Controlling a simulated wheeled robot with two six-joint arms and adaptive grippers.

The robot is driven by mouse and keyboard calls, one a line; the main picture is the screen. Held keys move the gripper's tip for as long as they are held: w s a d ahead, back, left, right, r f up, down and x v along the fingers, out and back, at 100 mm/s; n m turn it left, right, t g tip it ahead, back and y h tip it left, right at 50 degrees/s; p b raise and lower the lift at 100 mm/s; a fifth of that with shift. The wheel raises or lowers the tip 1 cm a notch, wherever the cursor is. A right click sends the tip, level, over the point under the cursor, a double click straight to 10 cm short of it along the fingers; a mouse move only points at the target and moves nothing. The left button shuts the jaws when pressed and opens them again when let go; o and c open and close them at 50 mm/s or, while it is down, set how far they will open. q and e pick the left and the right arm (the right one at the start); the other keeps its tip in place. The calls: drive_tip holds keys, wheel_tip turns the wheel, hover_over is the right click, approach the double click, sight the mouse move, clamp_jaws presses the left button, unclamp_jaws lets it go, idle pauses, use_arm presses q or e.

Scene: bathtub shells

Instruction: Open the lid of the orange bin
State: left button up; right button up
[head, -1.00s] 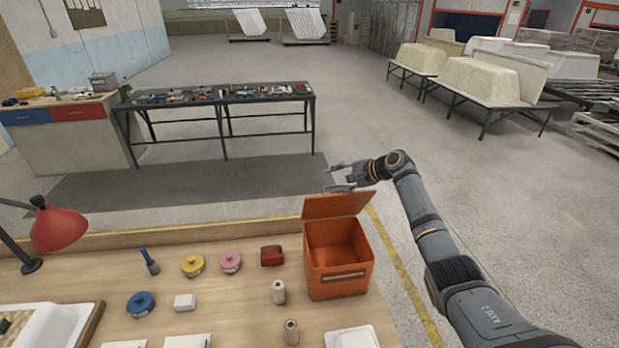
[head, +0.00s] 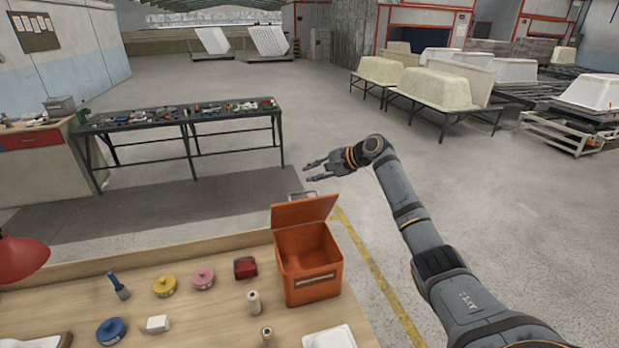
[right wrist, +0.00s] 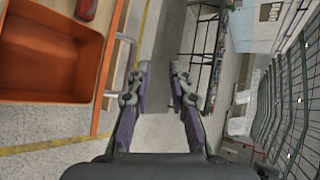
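The orange bin (head: 312,279) stands on the wooden workbench near its right end. Its lid (head: 305,211) is raised at the back, and the bin's inside shows empty. A grey metal handle (head: 301,194) shows at the lid's top edge. My right gripper (head: 307,171) is open and empty, above and behind the lid, apart from it. In the right wrist view the open fingers (right wrist: 159,80) have nothing between them, and the orange bin (right wrist: 45,55) is at the left. My left gripper is not in view.
On the workbench (head: 205,315), left of the bin, are a red box (head: 245,268), pink (head: 203,278) and yellow (head: 164,286) rolls, a blue roll (head: 110,331) and small spools (head: 254,302). A red lamp (head: 20,259) is at the left. Open floor lies beyond.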

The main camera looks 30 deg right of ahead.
drive_tip(key=r, duration=0.1)
drive_tip(key=s+d+r, duration=0.1)
drive_tip(key=r, duration=0.1)
drive_tip(key=s+r, duration=0.1)
drive_tip(key=shift+d+r, duration=0.2)
drive_tip(key=shift+r, duration=0.1)
drive_tip(key=shift+o, duration=0.4)
